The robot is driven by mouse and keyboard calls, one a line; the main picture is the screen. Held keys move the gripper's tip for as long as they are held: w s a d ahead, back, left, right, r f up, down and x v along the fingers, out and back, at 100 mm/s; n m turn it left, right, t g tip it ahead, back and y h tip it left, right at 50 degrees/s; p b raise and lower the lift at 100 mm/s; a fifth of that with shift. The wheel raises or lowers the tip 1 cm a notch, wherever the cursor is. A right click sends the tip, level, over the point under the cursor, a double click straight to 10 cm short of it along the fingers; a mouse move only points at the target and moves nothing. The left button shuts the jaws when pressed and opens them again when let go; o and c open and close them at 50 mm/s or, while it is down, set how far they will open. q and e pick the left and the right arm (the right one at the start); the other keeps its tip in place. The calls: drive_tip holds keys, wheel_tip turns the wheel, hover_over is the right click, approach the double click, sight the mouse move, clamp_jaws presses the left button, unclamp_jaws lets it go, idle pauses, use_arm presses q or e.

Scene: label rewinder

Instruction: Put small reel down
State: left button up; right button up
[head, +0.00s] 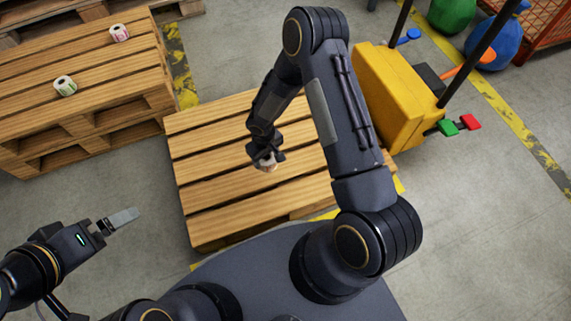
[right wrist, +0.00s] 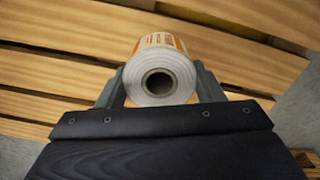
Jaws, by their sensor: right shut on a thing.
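The small reel (right wrist: 158,76) is a white label roll with an orange printed band and a dark, hollow core. In the right wrist view it sits between the two fingers of my right gripper (right wrist: 158,85), which is shut on it. In the head view the right gripper (head: 266,160) holds the reel (head: 265,166) over the middle of the single-layer wooden pallet (head: 210,215). I cannot tell whether the reel touches the slats. My left gripper (head: 122,219) is at the lower left, away from the pallets and empty; its finger gap is not clear.
A taller pallet stack (head: 110,75) at the upper left carries a green-marked reel (head: 65,86) and a pink-marked reel (head: 119,33). A yellow machine (head: 400,95) with coloured pedals stands right of the low pallet. The slats around my right gripper are clear.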

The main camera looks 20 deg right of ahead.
drive_tip(key=d+f, duration=0.2)
drive_tip(key=s+d+f+b, duration=0.1)
drive_tip(key=d+f, duration=0.1)
drive_tip(key=d+f+b, duration=0.1)
drive_tip(key=d+f, duration=0.1)
drive_tip(key=shift+s+f, duration=0.1)
drive_tip(key=shift+s, duration=0.2)
drive_tip(key=shift+s+d+f+b, duration=0.1)
drive_tip(key=shift+d+f+b, duration=0.1)
drive_tip(key=shift+f+b, duration=0.6)
drive_tip(key=shift+d+f+b, duration=0.15)
drive_tip(key=shift+f+b, duration=0.3)
drive_tip(key=shift+f, duration=0.6)
drive_tip(key=shift+f, duration=0.15)
drive_tip(key=o, duration=1.1)
drive_tip(key=shift+c, duration=0.2)
